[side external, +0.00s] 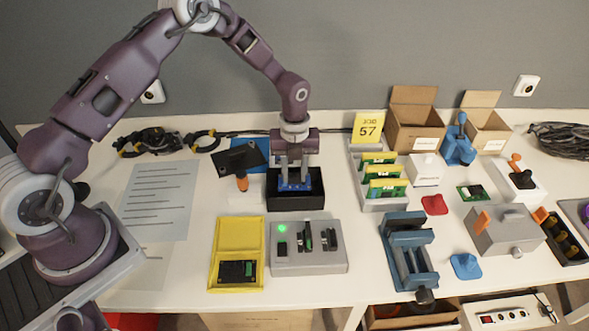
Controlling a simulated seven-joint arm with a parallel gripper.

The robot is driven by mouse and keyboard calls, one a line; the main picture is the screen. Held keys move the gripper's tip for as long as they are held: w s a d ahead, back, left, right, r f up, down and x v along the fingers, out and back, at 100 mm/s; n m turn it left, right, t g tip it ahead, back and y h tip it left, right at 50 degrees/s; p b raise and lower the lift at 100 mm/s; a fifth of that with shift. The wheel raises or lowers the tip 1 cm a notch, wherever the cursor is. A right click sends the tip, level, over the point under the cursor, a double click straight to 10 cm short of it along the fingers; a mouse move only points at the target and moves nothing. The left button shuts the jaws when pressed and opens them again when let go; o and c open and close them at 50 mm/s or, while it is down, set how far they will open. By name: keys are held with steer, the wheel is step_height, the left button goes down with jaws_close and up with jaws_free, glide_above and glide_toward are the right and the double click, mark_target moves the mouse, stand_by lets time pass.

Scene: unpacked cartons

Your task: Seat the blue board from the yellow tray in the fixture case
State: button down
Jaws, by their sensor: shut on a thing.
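My gripper (294,181) is shut on the blue board (296,187), with its fingers pointing straight down. The board is at the mouth of a black open-topped box (296,205), within its outline. I cannot tell whether the board touches the box floor or hangs above it. The yellow tray (238,232) lies at the front left of the box and has a dark piece with small details in its near half. A grey fixture (308,262) with a lit green lamp and dark upright parts stands in front of the box. I cannot tell which one is the fixture case.
A rack of green boards (385,180) stands to the right, with a blue vise (408,250) nearer the front. Cartons (413,125) stand at the back. A printed sheet (160,198) lies at left.

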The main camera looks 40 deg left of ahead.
steer(key=shift+f, duration=1.75)
steer(key=c, duration=1)
jaws_free()
steer(key=shift+o, duration=0.2)
steer(key=shift+r, duration=0.1)
step_height(320, 180, up, 7)
steer(key=s+r+n+t, duration=0.1)
steer(key=s+r+n, duration=0.25)
steer(key=r, duration=0.35)
steer(key=s+a+r+n+t+y, duration=0.1)
steer(key=s+r+n, duration=0.25)
steer(key=r, duration=0.45)
steer(key=s+r+n+t, duration=0.1)
steer(key=s+r+n, duration=0.25)
steer(key=r, duration=0.35)
steer(key=s+r+n+t, duration=0.1)
steer(key=s+r+n, duration=0.2)
steer(key=s+n, duration=0.5)
steer(key=s+d+r+n+t+h, duration=0.1)
steer(key=s+r+n, duration=0.2)
steer(key=s+n, duration=0.5)
steer(key=s, duration=0.4)
steer(key=shift+s+t, duration=0.3)
steer(key=shift+s, duration=0.1)
